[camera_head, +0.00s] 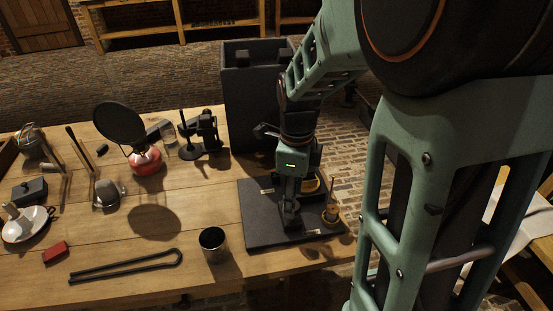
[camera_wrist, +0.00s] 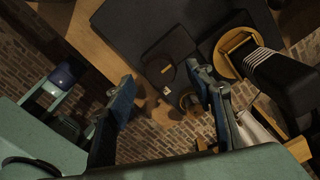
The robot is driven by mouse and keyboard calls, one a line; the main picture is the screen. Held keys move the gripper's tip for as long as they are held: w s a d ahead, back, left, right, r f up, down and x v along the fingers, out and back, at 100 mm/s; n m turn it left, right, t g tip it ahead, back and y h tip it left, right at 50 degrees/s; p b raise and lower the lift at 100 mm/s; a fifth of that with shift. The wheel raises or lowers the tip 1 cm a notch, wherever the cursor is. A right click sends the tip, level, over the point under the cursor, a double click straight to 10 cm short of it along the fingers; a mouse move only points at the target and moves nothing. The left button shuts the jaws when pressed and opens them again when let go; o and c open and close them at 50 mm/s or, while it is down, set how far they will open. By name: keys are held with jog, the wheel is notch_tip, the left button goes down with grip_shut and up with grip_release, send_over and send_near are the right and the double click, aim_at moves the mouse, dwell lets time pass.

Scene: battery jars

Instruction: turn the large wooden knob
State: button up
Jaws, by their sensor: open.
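A dark slab (camera_head: 262,222) lies at the right end of the wooden table. On it stand a small round wooden piece with an upright stem (camera_head: 331,217) at the right and a yellowish ring (camera_head: 311,185) behind it. I cannot tell surely which is the large wooden knob. My gripper (camera_head: 291,216) is low over the slab, left of the stemmed piece, hiding part of the slab. In the wrist view, the gripper's fingers (camera_wrist: 168,98) are apart. Small wooden round parts (camera_wrist: 164,115) show between them. The ring (camera_wrist: 229,53) lies beyond the right finger, partly covered by a black ribbed part.
A metal cup (camera_head: 214,244) stands left of the slab, with black tongs (camera_head: 125,267) farther left. A tall dark box (camera_head: 250,95) stands behind. A red burner (camera_head: 146,162) and a black stand (camera_head: 188,140) are farther back on the table. The slab is near the table's right edge.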

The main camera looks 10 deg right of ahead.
jog(key=shift+f, duration=1.1)
jog(key=c, duration=1.2)
jog(key=shift+o, duration=0.2)
jog(key=shift+n, duration=0.4)
